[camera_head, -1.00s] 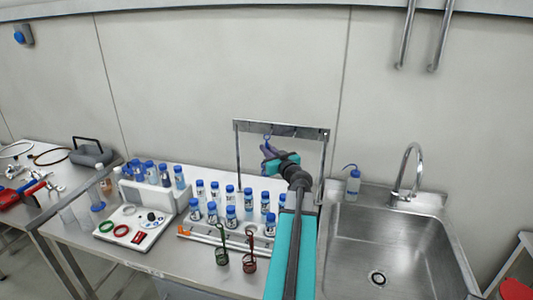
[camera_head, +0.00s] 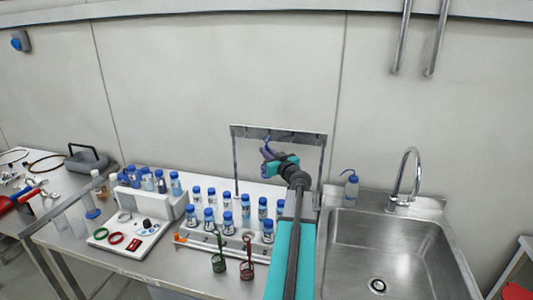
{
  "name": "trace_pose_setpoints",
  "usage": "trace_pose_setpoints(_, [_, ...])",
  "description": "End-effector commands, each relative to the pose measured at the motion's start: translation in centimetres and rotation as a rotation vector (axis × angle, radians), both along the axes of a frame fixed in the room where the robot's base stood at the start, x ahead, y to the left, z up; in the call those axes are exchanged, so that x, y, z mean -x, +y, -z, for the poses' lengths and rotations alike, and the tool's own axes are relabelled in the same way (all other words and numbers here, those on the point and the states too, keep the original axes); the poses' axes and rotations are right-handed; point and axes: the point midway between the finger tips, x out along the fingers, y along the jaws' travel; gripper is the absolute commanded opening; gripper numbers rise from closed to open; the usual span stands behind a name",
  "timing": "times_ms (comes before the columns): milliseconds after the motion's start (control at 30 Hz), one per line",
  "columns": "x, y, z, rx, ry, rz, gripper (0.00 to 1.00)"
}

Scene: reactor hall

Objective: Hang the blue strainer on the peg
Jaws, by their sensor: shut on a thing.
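My gripper (camera_head: 268,157) is shut on the blue strainer (camera_head: 265,145), a small blue-violet shape at the jaws. Much of the strainer is hidden by the gripper, and its thin end points up towards the rack's top bar. The peg rack (camera_head: 233,160) is a metal frame standing at the back of the bench, with small pegs along its top bar (camera_head: 290,135). My gripper is in front of the rack, below the left half of the bar. I cannot tell whether the strainer touches a peg.
A green strainer (camera_head: 219,263) and a red strainer (camera_head: 247,269) are at the bench's front edge. Several blue-capped bottles (camera_head: 227,201) stand left of my arm. A wash bottle (camera_head: 351,190) and a sink (camera_head: 395,240) are at the right.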

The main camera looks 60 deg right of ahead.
Motion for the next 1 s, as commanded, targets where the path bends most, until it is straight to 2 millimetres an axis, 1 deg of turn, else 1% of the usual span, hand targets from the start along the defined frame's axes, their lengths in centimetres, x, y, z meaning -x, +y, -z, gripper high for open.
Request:
trace_pose_setpoints(133, [-0.18, -0.55, 0.20, -0.002, -0.001, 0.000, 0.00])
trace_pose_setpoints(1000, [-0.25, -0.67, 0.63, 0.000, 0.000, 0.000, 0.00])
